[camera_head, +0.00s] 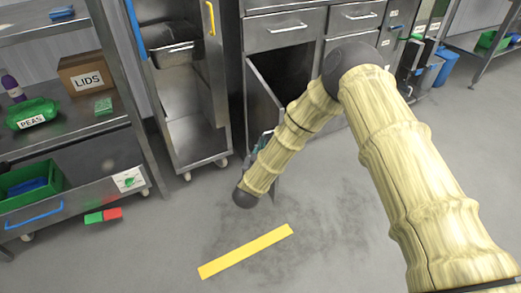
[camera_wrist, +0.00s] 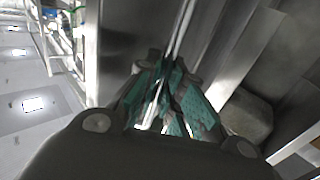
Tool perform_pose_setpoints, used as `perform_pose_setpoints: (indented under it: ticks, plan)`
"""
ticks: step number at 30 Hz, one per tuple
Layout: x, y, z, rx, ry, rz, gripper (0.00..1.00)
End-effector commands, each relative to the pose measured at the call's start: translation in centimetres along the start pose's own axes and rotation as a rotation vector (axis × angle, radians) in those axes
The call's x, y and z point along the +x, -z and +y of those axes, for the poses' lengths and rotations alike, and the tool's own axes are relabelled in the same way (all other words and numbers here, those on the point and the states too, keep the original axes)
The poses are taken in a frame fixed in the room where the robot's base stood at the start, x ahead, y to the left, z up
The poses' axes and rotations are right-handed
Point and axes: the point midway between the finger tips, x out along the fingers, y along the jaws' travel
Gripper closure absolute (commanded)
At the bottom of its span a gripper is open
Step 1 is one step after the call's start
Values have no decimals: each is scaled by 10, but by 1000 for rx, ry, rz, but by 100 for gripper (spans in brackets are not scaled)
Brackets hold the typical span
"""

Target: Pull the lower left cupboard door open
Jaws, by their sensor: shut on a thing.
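The lower left cupboard door (camera_head: 259,103) is a grey metal panel under the left drawer. In the head view it stands swung outward from the cupboard front, with a dark opening beside it. My gripper (camera_head: 262,141) is at the door's outer part, mostly hidden behind my arm. In the wrist view my gripper's teal finger pads (camera_wrist: 167,98) are closed around a thin bright metal strip (camera_wrist: 184,32). I cannot tell from that view whether this is the handle or the door's edge.
A tall open metal cabinet on wheels (camera_head: 188,150) stands close left of the door. A shelf rack (camera_head: 75,140) is further left. Drawers (camera_head: 284,31) sit above. A yellow floor strip (camera_head: 245,251) lies in front. The floor around it is mostly clear.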

Motion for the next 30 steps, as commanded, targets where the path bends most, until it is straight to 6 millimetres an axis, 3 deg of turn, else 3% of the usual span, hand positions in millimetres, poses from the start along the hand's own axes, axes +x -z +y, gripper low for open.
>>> perform_pose_setpoints:
  ticks: [11,12,15,25,30]
  plan:
    - [-2,-3,3,-3,-6,-6,100]
    - [-2,-3,3,-3,-7,-6,85]
    - [-1,-3,3,-2,-7,-5,68]
    - [-1,-2,2,-1,-6,-3,68]
    - [-14,-2,2,-1,-5,-4,68]
